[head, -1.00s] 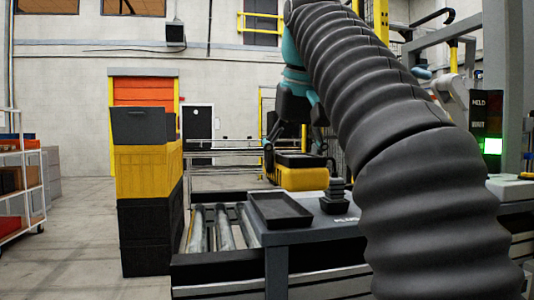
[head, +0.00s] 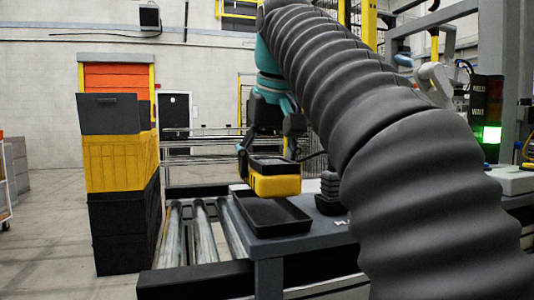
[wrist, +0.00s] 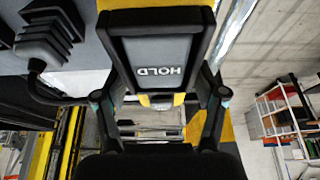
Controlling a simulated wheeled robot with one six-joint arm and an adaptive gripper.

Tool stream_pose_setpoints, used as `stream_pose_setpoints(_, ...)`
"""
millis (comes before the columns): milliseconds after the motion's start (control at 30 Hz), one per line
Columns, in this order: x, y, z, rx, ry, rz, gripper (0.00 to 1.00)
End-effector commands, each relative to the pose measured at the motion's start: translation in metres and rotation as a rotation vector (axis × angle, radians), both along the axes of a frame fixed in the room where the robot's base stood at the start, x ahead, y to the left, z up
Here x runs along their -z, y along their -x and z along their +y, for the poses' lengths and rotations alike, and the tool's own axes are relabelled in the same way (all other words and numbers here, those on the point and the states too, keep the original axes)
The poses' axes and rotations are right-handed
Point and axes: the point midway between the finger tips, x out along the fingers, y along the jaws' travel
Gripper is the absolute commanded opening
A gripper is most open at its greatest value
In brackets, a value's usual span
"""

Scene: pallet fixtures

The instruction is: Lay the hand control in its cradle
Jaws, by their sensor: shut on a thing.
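My gripper (head: 270,158) is shut on the hand control (head: 276,185), a yellow and black box. In the head view it hangs above the shallow black tray that looks like its cradle (head: 270,231), apart from it as far as I can tell. The tray sits on a grey table and its inside looks empty. In the wrist view my gripper's fingers (wrist: 162,100) clasp the hand control's two sides, and its grey screen (wrist: 158,62) reads HOLD, upside down. The hand control's underside is hidden there.
A black ribbed bellows stick (head: 329,190) stands just right of the tray; it shows in the wrist view (wrist: 48,38) too. A roller conveyor (head: 203,232) runs left of the table. Stacked black and yellow crates (head: 122,165) stand farther left. My arm hides the table's right part.

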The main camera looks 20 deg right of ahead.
Motion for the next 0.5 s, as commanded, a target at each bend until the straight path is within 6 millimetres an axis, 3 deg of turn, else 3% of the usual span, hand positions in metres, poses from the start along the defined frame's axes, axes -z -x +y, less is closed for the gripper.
stream_pose_setpoints(500,0.031,0.000,0.000,0.000,0.000,-0.002,0.12)
